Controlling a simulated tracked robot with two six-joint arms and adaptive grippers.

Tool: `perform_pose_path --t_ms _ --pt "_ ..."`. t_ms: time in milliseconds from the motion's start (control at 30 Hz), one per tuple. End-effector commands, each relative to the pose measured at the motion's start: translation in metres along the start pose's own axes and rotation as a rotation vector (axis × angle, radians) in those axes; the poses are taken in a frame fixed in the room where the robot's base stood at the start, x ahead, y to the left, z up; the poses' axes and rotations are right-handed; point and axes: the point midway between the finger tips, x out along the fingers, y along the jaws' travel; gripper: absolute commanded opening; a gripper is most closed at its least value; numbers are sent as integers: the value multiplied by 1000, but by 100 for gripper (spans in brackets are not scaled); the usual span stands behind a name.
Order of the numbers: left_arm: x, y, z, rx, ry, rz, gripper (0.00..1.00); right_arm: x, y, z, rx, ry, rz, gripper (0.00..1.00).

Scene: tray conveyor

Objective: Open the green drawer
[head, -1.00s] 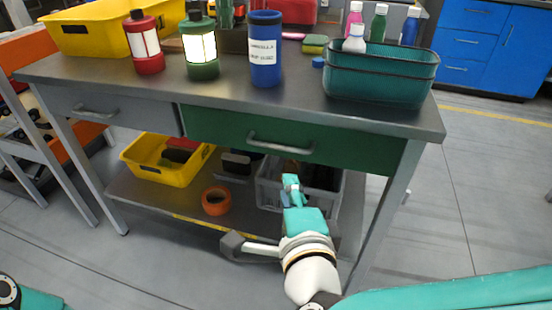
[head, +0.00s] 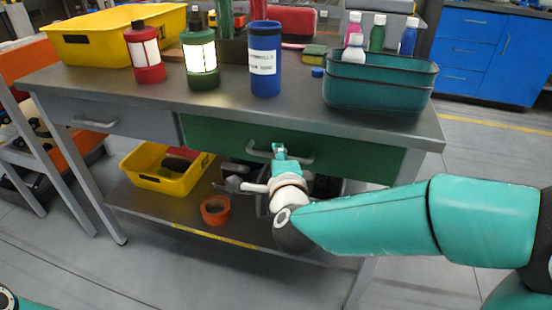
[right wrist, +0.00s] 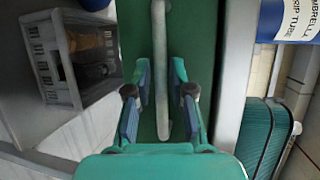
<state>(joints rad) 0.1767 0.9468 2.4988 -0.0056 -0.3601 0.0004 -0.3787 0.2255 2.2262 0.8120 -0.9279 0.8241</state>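The green drawer (head: 360,158) is shut, under the right part of the grey tabletop. Its grey bar handle (head: 260,154) runs across the front. In the right wrist view the handle (right wrist: 160,60) stands vertical against the green front. My right gripper (head: 279,149) is at the handle in the head view. In the right wrist view, my right gripper (right wrist: 159,85) is open, with one finger on each side of the handle and gaps between. The gripper hides part of the handle in the head view. My left gripper is not in view.
A grey drawer (head: 100,118) is left of the green one. On top are a yellow bin (head: 95,45), red and green lanterns, a blue canister (head: 265,85) and a teal basket (head: 375,98). Below, a shelf holds a yellow bin (head: 150,180) and orange tape (head: 215,210).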

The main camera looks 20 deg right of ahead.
Motion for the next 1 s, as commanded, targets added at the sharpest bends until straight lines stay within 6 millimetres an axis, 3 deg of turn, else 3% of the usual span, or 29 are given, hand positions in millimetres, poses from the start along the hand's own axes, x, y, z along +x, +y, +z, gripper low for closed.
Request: perform_pose_path --t_ms 367,500,1000 --pt "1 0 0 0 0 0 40 6 0 0 0 0 0 22" --pt "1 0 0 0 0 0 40 6 0 0 0 0 0 1" --pt "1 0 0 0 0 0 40 5 2 6 -2 -7 3 0"
